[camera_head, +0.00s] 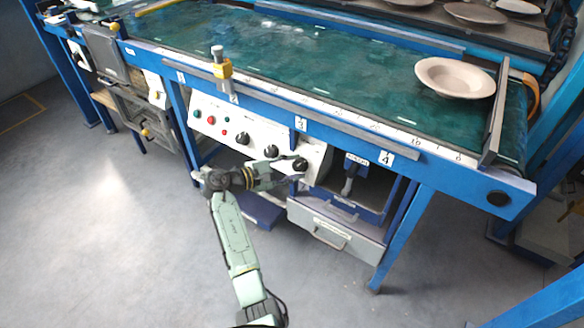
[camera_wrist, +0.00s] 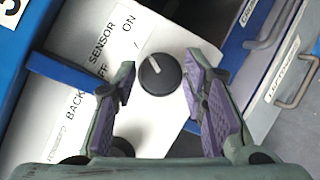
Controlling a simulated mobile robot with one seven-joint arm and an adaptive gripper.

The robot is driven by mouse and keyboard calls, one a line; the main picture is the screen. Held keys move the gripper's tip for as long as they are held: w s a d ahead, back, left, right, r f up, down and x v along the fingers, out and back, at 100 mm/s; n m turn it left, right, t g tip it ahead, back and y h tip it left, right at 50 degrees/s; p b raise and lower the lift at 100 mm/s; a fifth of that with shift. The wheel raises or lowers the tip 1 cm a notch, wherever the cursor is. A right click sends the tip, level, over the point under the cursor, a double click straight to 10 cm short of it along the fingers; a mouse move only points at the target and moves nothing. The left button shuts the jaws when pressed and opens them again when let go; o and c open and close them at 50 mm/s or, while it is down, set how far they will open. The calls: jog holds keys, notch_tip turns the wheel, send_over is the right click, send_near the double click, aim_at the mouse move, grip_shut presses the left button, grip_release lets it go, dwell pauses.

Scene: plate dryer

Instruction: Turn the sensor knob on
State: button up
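The sensor knob (camera_wrist: 160,73) is a round black dial with a white pointer line, on a white panel. In the wrist view it lies between the tips of my open gripper (camera_wrist: 162,72), with visible gaps on both sides. The label SENSOR is printed beside it, with ON and a partly covered OFF. The white line points up and left in the picture, roughly towards ON. In the head view the knob (camera_head: 300,164) is the rightmost black one on the control panel (camera_head: 207,107). My gripper (camera_head: 280,176) is just in front and left of it.
Two more black knobs (camera_head: 271,151) (camera_head: 242,138) and several small buttons are further left on the panel. The blue conveyor frame (camera_head: 330,120) overhangs it. A grey drawer (camera_head: 335,232) is below right. A plate (camera_head: 455,77) lies on the green belt. The floor at left is clear.

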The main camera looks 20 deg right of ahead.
jog(key=shift+o, duration=0.7)
jog(key=v, duration=1.2)
